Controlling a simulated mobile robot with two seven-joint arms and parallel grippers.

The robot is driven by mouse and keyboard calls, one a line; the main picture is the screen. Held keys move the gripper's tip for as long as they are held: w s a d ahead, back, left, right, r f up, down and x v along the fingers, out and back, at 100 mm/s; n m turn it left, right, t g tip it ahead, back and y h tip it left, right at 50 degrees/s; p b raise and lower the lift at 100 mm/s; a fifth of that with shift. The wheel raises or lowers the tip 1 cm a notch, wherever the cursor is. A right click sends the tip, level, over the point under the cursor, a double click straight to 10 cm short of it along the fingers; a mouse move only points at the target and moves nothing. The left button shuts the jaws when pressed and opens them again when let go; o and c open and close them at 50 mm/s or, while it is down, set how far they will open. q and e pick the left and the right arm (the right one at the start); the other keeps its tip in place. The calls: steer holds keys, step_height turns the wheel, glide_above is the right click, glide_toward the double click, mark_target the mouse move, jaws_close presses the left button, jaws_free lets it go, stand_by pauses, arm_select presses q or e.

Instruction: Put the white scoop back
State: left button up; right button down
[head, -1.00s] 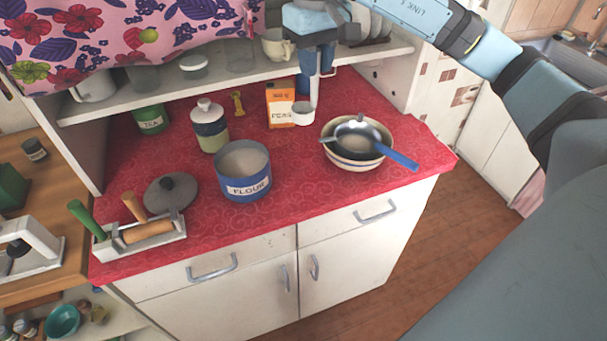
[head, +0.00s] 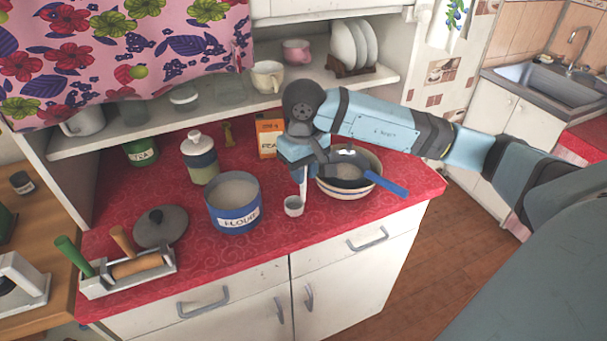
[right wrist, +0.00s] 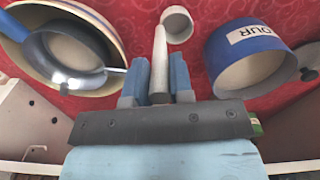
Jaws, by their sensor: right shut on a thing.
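The white scoop (head: 293,206) has a small round cup and a straight upright handle. My right gripper (head: 303,168) is shut on the handle, and the cup hangs at the lower end, between the flour canister and the bowl. In the right wrist view the handle (right wrist: 159,62) stands between the two blue fingers (right wrist: 156,82), with the cup (right wrist: 176,24) beyond them. I cannot tell whether the cup touches the counter or holds anything. The blue flour canister (head: 233,217) is open, with pale contents inside. My left gripper is not in view.
A striped bowl (head: 345,192) with a blue-handled sieve (head: 388,184) stands right of the scoop. An orange peas box (head: 267,138) stands behind, partly hidden. A grey lid (head: 160,228), a striped jar (head: 200,160) and a tool holder (head: 128,280) are left. The red counter (head: 265,245) is clear in front.

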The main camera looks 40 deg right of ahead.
steer(key=shift+f, duration=0.95)
steer(key=c, duration=1.4)
jaws_free()
steer(key=shift+f+b, duration=0.1)
steer(key=shift+b, duration=0.2)
steer(key=o, duration=0.4)
steer(key=shift+r, duration=0.2)
steer(key=shift+r+p, duration=0.25)
steer(key=shift+p, duration=0.25)
step_height(320, 180, up, 12)
steer(key=shift+f+b, duration=0.2)
steer(key=shift+b, duration=0.6)
